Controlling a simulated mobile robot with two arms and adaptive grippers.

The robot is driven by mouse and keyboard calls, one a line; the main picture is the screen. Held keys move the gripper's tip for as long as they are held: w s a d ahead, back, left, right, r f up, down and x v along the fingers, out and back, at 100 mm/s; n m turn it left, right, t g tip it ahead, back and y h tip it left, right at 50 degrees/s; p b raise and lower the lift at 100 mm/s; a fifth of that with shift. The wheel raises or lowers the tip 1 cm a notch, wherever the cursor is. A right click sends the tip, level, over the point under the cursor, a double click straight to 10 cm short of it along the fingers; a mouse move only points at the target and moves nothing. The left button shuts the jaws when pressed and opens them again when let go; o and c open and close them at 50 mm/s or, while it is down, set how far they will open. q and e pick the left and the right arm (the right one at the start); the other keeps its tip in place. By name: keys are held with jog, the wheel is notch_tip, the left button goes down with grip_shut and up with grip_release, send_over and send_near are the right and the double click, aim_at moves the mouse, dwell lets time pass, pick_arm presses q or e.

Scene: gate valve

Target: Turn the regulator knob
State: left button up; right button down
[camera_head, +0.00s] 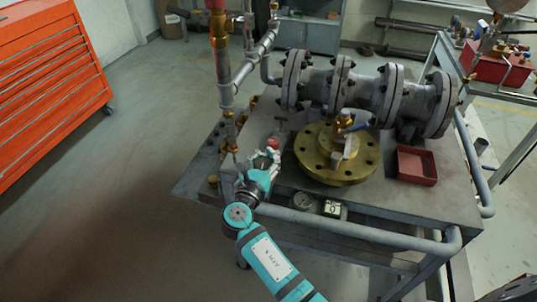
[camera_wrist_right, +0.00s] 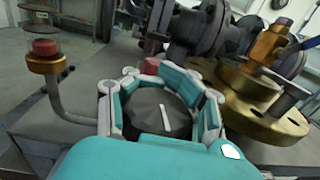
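The regulator knob (camera_wrist_right: 158,112) is dark and round with a white pointer mark on its face. It shows between the fingers of my right gripper (camera_wrist_right: 148,72) in the right wrist view. The teal pads lie close against both its sides, and the gripper looks shut on it. In the head view my right gripper (camera_head: 269,157) is at the left part of the table, beside the vertical pipe, and hides the knob. A small red part (camera_head: 273,143) shows just beyond the fingertips. My left gripper is not in view.
A brass flange (camera_head: 337,168) with a blue handle stands right of my right gripper, before a large grey flanged valve pipe (camera_head: 365,92). A vertical pipe (camera_head: 222,62) rises at left.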

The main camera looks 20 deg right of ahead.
jog(key=shift+s+a+f, duration=0.15)
jog(key=shift+a+f, duration=0.1)
jog(key=shift+f, duration=0.15)
jog(key=c, duration=1.2)
grip_release()
jog(key=shift+a+r, duration=0.15)
jog(key=shift+r, duration=0.1)
jog(key=shift+c, duration=0.2)
jog(key=o, duration=0.3)
jog(key=shift+o, duration=0.2)
jog(key=shift+d+r, duration=0.1)
jog(key=shift+d, duration=0.1)
